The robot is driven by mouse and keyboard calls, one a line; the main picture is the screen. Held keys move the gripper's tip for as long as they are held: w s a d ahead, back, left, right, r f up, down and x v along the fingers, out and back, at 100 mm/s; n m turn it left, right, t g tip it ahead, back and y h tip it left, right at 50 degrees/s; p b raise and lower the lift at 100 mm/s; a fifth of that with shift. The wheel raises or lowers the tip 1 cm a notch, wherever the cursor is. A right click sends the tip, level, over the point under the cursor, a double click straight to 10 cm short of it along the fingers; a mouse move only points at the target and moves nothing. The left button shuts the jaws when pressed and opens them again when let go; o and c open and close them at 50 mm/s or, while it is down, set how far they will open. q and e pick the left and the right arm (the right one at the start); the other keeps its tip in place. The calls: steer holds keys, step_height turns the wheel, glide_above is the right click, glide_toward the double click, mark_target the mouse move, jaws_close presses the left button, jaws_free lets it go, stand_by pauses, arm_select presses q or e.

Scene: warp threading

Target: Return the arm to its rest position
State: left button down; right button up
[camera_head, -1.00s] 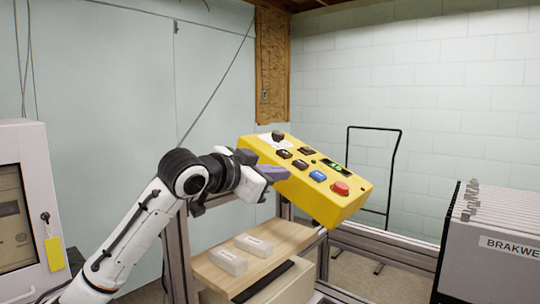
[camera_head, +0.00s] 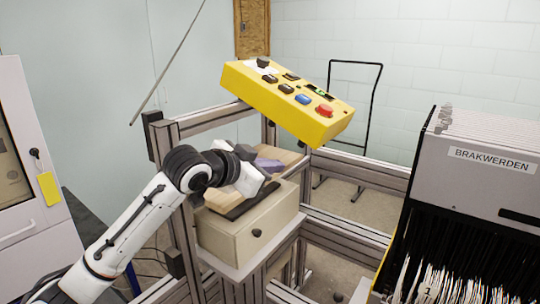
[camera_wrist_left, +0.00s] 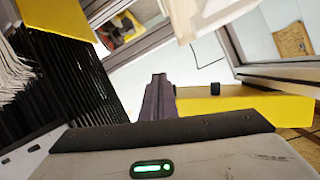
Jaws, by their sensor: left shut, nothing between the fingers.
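My left arm, white with black joints, comes in from the lower left in the head view. Its left gripper (camera_head: 268,165) is shut and empty, with purplish-grey fingers. It is below the yellow control box (camera_head: 272,98) and apart from it in the picture, in front of the wooden board (camera_head: 289,156). In the left wrist view the shut fingers (camera_wrist_left: 158,92) point up the picture, nothing between them. The arm is bent at the wrist and reaches forward. My right gripper is not in view.
The control box, with a red and a blue button, sits on a metal frame (camera_head: 215,118). A beige box (camera_head: 232,234) stands under the board, close below the gripper. A grey machine labelled BRAKWERDEN (camera_head: 480,135) is at right, a white cabinet (camera_head: 40,235) at left.

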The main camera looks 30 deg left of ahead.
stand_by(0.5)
arm_select(q)
steer(key=s+d+f+n+g, duration=0.1)
steer(key=s+d+f, duration=0.15)
steer(key=f, duration=0.65)
steer(key=s+d+f+g, duration=0.1)
steer(key=s+d+f, duration=0.15)
steer(key=f, duration=0.65)
steer(key=s+d+f+n+g, duration=0.15)
steer(key=s+f, duration=0.25)
steer(key=f, duration=0.5)
steer(key=s+d+f+g, duration=0.1)
steer(key=s+d+f, duration=0.2)
steer(key=s+f, duration=0.6)
steer(key=s+d+f+n, duration=0.1)
steer(key=s+d+f, duration=0.3)
steer(key=s+f, duration=0.5)
steer(key=s, duration=0.6)
steer(key=shift+d+f+g, duration=0.15)
steer(key=shift+f+g, duration=0.1)
steer(key=shift+g, duration=0.1)
steer(key=shift+s, duration=0.1)
